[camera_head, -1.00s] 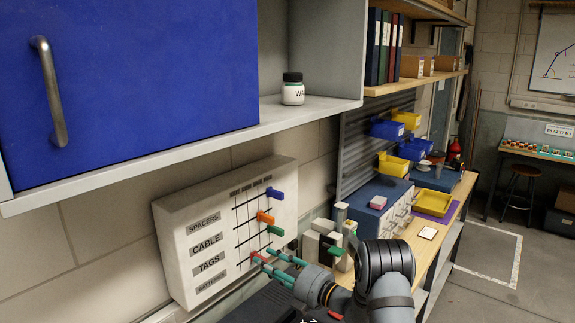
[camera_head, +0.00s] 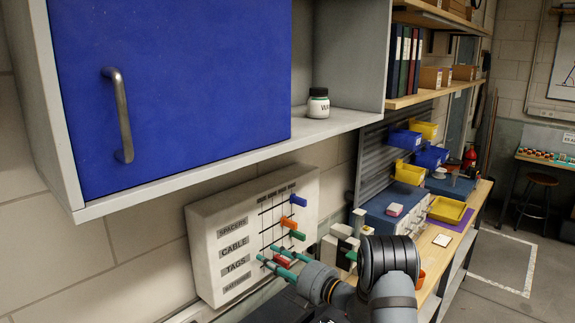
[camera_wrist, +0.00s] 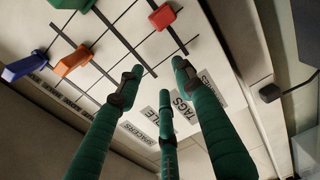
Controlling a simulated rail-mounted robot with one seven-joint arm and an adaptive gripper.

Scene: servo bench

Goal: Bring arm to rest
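My gripper (camera_head: 270,256) has three teal fingers and is in front of the lower part of a white wall board (camera_head: 205,250) with sliders. In the wrist view the fingers (camera_wrist: 160,90) are spread apart with nothing between them. The board's red slider (camera_head: 284,260) shows among the fingers in the head view; in the wrist view it (camera_wrist: 165,17) lies beyond the fingertips, apart from them. The green slider (camera_head: 297,235), orange slider (camera_head: 289,222) and blue slider (camera_head: 298,201) are higher on the board. My arm reaches in from the bottom right.
A blue-doored cabinet (camera_head: 180,80) with a metal handle overhangs the board. A labelled jar (camera_head: 318,102) stands on its open shelf. The workbench to the right carries a blue drawer unit (camera_head: 385,205) and a yellow tray (camera_head: 447,210).

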